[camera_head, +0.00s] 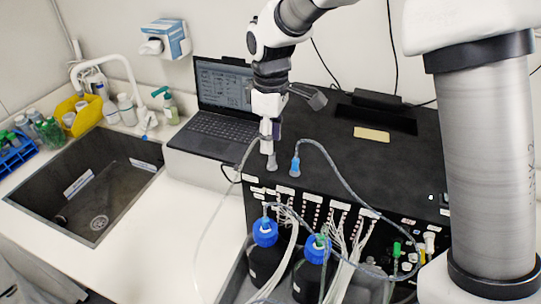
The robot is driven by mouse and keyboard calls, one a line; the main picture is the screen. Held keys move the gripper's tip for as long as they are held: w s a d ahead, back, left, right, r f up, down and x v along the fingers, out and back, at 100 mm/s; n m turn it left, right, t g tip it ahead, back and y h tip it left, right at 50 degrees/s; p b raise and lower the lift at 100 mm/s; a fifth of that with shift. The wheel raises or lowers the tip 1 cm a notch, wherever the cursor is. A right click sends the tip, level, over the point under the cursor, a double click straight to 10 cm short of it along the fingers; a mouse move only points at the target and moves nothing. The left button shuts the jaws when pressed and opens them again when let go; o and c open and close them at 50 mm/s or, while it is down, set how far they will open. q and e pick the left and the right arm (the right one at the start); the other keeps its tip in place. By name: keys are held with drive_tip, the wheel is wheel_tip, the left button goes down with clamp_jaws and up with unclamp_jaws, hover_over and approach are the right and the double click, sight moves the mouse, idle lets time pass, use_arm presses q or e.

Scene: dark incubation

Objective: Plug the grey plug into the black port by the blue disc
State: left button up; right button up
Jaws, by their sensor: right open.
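My right gripper (268,140) comes down from the top and is open, its fingers just above a grey plug (271,163). The plug is upright at the front edge of the black box top (350,160). A pale cable seems to leave it and curve down to the left. Whether the fingers touch it is too small to tell. A blue connector (295,165) with a grey cable stands just right of it. I cannot make out the black port or a blue disc. My left gripper is not in view.
Blue-capped bottles (265,232) and white cables crowd the box's front. A laptop (220,110) stands left of the gripper. A sink (95,195) and soap bottle (170,105) are farther left. The white counter (165,240) between is clear. A beige piece (371,134) lies on the box.

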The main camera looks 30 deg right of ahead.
sight(272, 157)
drive_tip(key=f, duration=0.1)
drive_tip(key=s+f+b, duration=0.1)
drive_tip(key=f, duration=0.1)
drive_tip(key=shift+f, duration=0.3)
drive_tip(key=shift+w+f, duration=0.4)
drive_tip(key=shift+f, duration=0.15)
drive_tip(key=shift+s+r, duration=0.1)
drive_tip(key=shift+s, duration=0.15)
drive_tip(key=shift+w, duration=0.15)
drive_tip(key=shift+p, duration=0.3)
idle(0.3)
